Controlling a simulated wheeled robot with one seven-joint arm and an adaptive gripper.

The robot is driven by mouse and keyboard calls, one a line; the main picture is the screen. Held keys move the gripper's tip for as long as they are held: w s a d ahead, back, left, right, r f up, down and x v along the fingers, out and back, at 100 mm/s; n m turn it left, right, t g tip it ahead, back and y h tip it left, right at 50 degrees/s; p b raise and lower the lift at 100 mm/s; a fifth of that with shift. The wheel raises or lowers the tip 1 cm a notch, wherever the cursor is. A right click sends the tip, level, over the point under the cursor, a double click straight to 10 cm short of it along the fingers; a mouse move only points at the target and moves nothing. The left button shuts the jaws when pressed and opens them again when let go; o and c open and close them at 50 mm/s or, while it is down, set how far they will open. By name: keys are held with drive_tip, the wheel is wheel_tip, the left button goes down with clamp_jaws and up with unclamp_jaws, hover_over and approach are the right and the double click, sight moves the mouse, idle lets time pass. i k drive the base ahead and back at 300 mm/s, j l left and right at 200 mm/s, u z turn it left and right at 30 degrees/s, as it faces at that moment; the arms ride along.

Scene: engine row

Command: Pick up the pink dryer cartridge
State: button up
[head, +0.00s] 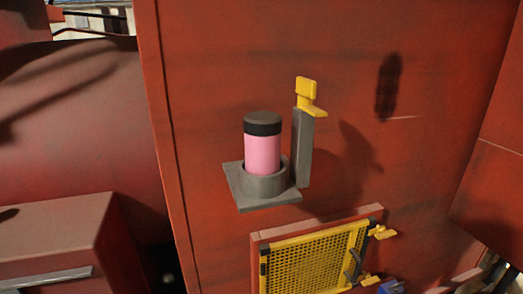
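The pink dryer cartridge (262,153) is a pink cylinder with a black band and a dark grey top. It stands upright in a grey round socket (264,185) on a square grey bracket (281,202) against the red wall. The socket hides its lower end. A grey post (303,150) with a yellow latch (308,98) on top rises just right of the cartridge. The latch's yellow tab points to the right, and no part of it covers the cartridge. My gripper is not in view.
A yellow mesh panel (312,262) in a red frame with yellow latches sits below the bracket. A red cabinet (60,240) with a grey handle stands at the lower left. The wall (220,60) above and left of the cartridge is clear.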

sight(263, 130)
drive_tip(key=l+u, duration=0.35)
drive_tip(key=l, duration=0.35)
drive_tip(key=k+l+u, duration=0.1)
drive_tip(key=l+u, duration=0.2)
drive_tip(key=l, duration=0.45)
